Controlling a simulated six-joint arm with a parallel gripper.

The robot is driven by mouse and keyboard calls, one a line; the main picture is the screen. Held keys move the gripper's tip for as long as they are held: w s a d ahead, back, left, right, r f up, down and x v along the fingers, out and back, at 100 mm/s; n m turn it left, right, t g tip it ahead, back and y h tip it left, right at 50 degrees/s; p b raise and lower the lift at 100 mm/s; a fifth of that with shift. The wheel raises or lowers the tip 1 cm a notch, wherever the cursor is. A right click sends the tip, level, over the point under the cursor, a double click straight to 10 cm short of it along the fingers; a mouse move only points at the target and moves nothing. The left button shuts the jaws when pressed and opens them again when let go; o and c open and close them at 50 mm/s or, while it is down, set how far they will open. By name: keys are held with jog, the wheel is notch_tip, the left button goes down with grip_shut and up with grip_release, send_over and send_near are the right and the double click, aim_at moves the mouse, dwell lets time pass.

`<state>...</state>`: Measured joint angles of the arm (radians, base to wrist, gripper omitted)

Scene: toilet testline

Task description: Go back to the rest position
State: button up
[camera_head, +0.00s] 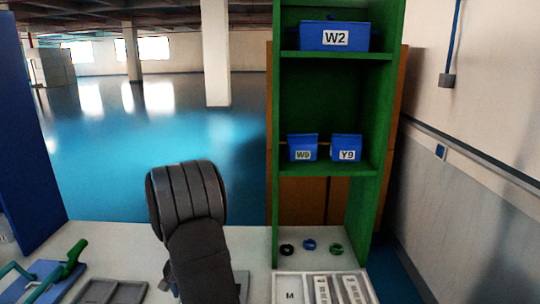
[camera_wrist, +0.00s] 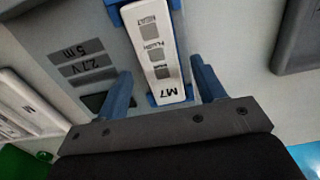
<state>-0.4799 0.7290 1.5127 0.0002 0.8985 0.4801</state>
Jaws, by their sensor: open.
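My gripper (camera_wrist: 162,68) shows in the wrist view as two blue fingers, spread apart. A white M7 panel (camera_wrist: 158,58) with several grey buttons lies between and beyond them, seated in a blue holder (camera_wrist: 178,25). I see gaps between the fingers and the panel's sides, so nothing looks clamped. In the head view my dark arm rises in the lower middle and hides part of the white table (camera_head: 120,237). The fingers cannot be seen in that view.
A green shelf (camera_head: 385,130) holds blue bins W2 (camera_head: 349,38), W9 (camera_head: 303,155) and Y9 (camera_head: 346,155). Black (camera_head: 287,250), blue (camera_head: 309,244) and green (camera_head: 336,248) rings lie below. A tray (camera_head: 289,280) of white panels stands front right.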

notch_tip(320, 180, down, 2)
jog(key=shift+f, duration=0.1)
jog(key=shift+r, duration=2.1)
